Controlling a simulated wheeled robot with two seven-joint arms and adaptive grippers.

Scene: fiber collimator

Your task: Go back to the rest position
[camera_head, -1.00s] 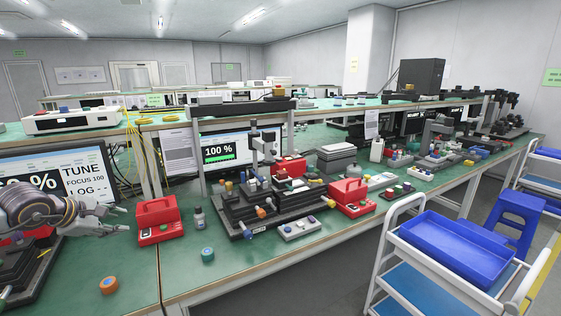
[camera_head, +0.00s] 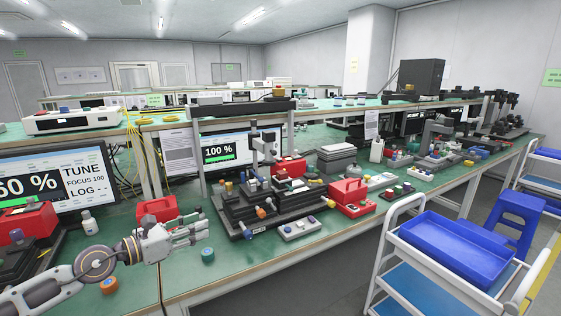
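My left gripper (camera_head: 203,229) reaches in from the lower left over the near bench. Its fingers point right and look parted, with nothing visible between them. It is in front of a red case (camera_head: 157,208), whose lower part it hides, and left of the black stage assembly (camera_head: 262,205). A teal-topped round piece (camera_head: 208,254) lies just below and right of its fingertips. My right gripper is not in view.
The left monitor (camera_head: 85,180) reads 60 %, the middle screen (camera_head: 219,152) 100 %. Another red case (camera_head: 40,219) and a small bottle (camera_head: 89,222) stand at left. A third red case (camera_head: 351,196) is right of the stage. A white cart with a blue tray (camera_head: 455,245) stands right.

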